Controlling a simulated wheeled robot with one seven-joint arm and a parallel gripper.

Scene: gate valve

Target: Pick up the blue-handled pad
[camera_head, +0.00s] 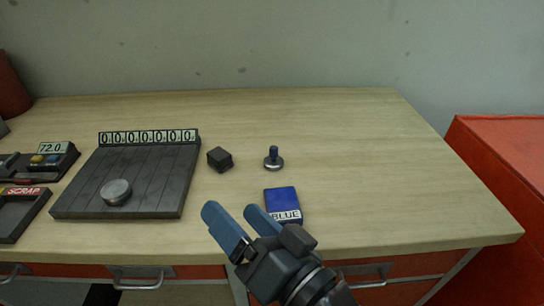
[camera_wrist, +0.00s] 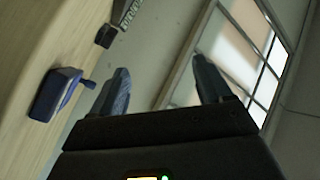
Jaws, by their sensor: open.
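The blue-handled pad (camera_head: 273,159) stands upright on the wooden table, a round metal base with a blue knob on top. My gripper (camera_head: 232,222) is open and empty above the table's front edge, nearer the camera than the pad and to its lower left. In the wrist view my gripper (camera_wrist: 160,85) has its two fingers apart with nothing between them. There, a small blue handle (camera_wrist: 88,84) shows just behind the blue block, partly hidden by it.
A blue block labelled BLUE (camera_head: 283,204) lies between my gripper and the pad. A dark cube (camera_head: 220,159) stands left of the pad. A dark slatted board (camera_head: 150,170) bears a metal disc (camera_head: 116,192). The table right of the pad is clear.

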